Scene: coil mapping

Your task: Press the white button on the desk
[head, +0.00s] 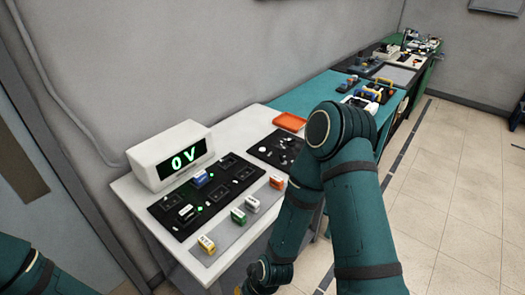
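A white desk (131,189) stands against the grey wall. On its right part lies a small black panel (268,158) with several small pale parts. One white round spot (262,149) on that panel looks like a button, but it is too small to be sure. My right arm comes up from the bottom, bends in front of the desk's right end and runs down to the bottom edge, hiding part of the panel's surroundings. My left arm shows only at the bottom left corner.
A white display box (146,171) reading "0V" stands at the back left. In front lie a black slotted board (163,205) with a blue block (200,178) and a grey strip (224,236) with coloured blocks. An orange tray (290,121) sits behind the panel. Tiled floor is clear at right.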

